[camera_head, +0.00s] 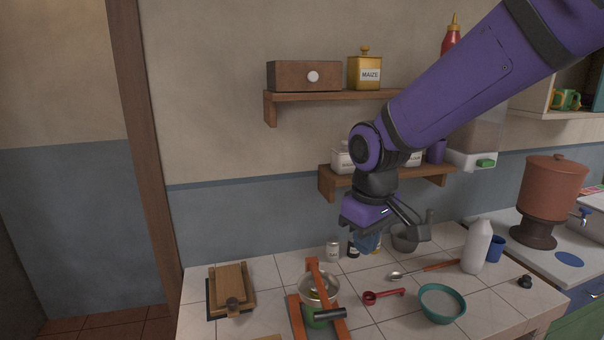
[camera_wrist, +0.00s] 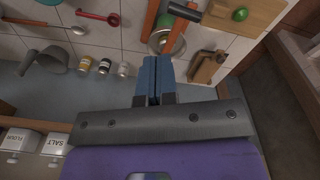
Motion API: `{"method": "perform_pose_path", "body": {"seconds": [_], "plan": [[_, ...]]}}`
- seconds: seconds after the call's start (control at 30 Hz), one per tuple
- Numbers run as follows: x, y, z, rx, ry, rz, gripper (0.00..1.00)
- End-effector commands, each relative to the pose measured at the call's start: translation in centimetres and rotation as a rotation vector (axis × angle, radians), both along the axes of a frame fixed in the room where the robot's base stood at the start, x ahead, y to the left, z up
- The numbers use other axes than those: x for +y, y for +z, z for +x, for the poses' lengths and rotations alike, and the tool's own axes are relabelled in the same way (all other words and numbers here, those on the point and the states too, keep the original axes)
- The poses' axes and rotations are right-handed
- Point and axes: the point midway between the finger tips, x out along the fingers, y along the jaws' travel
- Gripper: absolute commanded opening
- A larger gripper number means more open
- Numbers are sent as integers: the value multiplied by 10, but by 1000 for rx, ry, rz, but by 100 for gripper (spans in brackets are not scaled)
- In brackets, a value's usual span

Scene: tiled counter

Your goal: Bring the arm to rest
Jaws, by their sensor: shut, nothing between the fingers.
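My purple arm reaches in from the upper right in the head view. My gripper (camera_head: 368,243) hangs above the back of the tiled counter (camera_head: 262,275), in front of the wall. In the wrist view my gripper's blue fingers (camera_wrist: 154,75) lie together with nothing between them. The gripper appears apart from the counter objects. In the head view it partly hides small jars and a grey mortar behind it.
Shelves (camera_head: 335,96) hang close behind my arm.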

Motion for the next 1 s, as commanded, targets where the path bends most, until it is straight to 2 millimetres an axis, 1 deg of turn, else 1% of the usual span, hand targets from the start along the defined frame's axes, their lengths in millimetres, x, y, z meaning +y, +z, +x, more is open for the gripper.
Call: {"method": "perform_pose_path", "body": {"seconds": [0.03, 0.2, 0.37, 0.5, 0.7, 0.8, 0.9, 1.0], "plan": [[-17, 15, -6, -26, -42, 8, 0], [-63, 49, -29, -94, -167, 32, 0], [-102, 73, -58, -157, -284, 58, 0], [-131, 90, -86, -213, -384, 84, 0], [-166, 103, -130, -289, -523, 124, 0], [-178, 106, -149, -321, -578, 141, 0], [-186, 106, -163, -345, -619, 155, 0], [-190, 106, -171, -357, -643, 163, 0]]}}
